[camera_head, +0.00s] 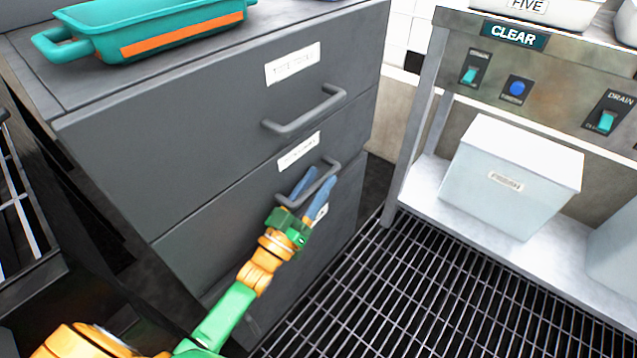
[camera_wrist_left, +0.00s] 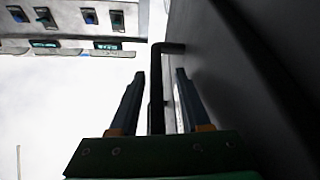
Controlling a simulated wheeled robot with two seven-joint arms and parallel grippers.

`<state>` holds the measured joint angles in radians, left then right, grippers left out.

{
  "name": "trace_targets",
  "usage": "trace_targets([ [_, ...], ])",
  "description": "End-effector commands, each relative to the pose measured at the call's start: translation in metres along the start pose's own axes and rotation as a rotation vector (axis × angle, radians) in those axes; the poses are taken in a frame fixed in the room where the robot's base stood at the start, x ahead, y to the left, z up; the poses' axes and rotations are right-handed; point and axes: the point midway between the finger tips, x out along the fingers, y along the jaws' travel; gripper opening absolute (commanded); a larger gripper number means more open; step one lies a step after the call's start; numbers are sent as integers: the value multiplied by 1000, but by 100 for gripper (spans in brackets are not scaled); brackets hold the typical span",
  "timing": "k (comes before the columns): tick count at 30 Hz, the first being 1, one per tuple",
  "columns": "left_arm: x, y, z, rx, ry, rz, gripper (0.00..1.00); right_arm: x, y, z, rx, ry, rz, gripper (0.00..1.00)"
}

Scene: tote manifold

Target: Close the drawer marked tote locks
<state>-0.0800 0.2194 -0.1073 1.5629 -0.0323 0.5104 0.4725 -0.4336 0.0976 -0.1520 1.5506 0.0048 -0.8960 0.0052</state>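A dark grey drawer cabinet fills the left and middle of the head view. The top drawer (camera_head: 200,130) has a bar handle (camera_head: 305,110) and a white label (camera_head: 293,65) with blurred text that looks like "tote locks". The drawer below has its own bar handle (camera_head: 312,186) and a label (camera_head: 299,151) I cannot read. My left gripper (camera_head: 312,190) is at this lower handle. In the left wrist view, the open fingers (camera_wrist_left: 160,75) stand on either side of the handle bar (camera_wrist_left: 157,95), with gaps. My right gripper is not in view.
A teal tray (camera_head: 160,30) with an orange stripe sits on the cabinet top. A steel stand (camera_head: 410,130) with switches and a white lidded bin (camera_head: 510,180) is at the right. Dark floor grating (camera_head: 370,300) lies open between cabinet and stand.

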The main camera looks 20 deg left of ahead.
Motion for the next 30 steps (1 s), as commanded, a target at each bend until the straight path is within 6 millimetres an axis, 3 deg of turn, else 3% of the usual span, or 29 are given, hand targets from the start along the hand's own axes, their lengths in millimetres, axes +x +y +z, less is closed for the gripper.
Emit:
trace_targets([
  [6, -6, 0, 0, 0, -2, -1, 47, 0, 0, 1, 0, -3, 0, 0],
  [16, -67, 0, 0, 2, -2, -1, 47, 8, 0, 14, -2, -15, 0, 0],
  [30, -71, 0, 0, 2, -3, -2, 47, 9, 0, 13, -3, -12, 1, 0],
])
